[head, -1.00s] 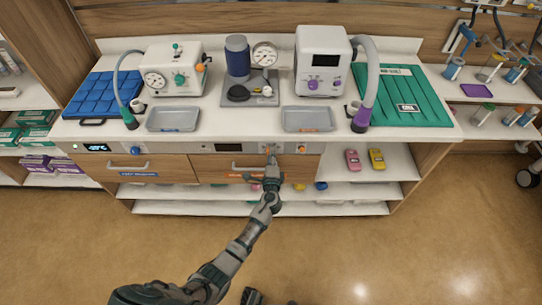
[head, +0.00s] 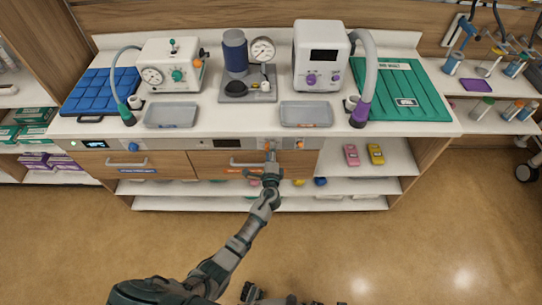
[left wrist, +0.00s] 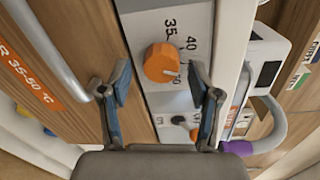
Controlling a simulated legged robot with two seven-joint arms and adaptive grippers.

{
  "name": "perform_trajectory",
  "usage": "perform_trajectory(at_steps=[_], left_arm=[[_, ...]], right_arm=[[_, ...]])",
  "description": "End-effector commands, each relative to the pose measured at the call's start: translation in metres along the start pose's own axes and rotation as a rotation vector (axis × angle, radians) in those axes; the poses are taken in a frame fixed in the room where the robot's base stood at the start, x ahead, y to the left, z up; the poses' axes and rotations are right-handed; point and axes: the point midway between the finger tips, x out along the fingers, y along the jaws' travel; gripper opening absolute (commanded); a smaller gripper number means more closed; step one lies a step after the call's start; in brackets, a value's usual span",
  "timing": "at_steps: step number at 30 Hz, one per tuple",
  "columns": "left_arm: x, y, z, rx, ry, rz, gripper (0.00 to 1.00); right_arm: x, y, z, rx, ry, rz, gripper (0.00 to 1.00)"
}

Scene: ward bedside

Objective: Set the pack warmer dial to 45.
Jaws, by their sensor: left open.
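The orange pack warmer dial (left wrist: 162,63) is on the pale front panel in the left wrist view, with printed numbers 35 and 40 beside it. A small pale mark shows near its lower right edge; I cannot read its exact setting. My left gripper (left wrist: 158,68) is open, with one finger on each side of the dial and gaps visible between. The finger on the right hides part of the scale. In the head view my left gripper (head: 271,155) is at the panel below the bench top and largely covers the dial.
A drawer handle (head: 232,163) and orange label lie just below the panel. A dark toggle (left wrist: 178,120) is beside the dial. Another orange control (head: 299,144) is to the right. Grey trays (head: 306,114) and devices stand on the bench above. The floor in front is clear.

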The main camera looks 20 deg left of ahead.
Motion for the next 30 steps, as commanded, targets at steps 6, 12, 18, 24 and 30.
perform_trajectory(at_steps=[6, 12, 18, 24, 30], left_arm=[[-0.031, 0.002, 0.0, -0.002, 0.001, 0.003, 0.63], [-0.077, 0.003, -0.002, 0.0, 0.002, 0.004, 0.63], [-0.108, 0.003, -0.003, 0.002, 0.002, 0.004, 0.63], [-0.117, 0.002, -0.003, 0.002, 0.002, 0.004, 0.63], [-0.117, 0.002, -0.003, 0.002, 0.002, 0.003, 0.63]], right_arm=[[0.0, 0.0, 0.0, 0.0, -0.001, 0.001, 0.0], [0.0, 0.001, 0.0, -0.001, -0.002, 0.001, 0.0], [0.001, 0.001, 0.0, -0.001, -0.002, 0.001, 0.0], [0.001, 0.001, 0.0, -0.001, -0.003, 0.001, 0.0], [0.001, 0.001, 0.0, -0.001, -0.003, 0.001, 0.0]])
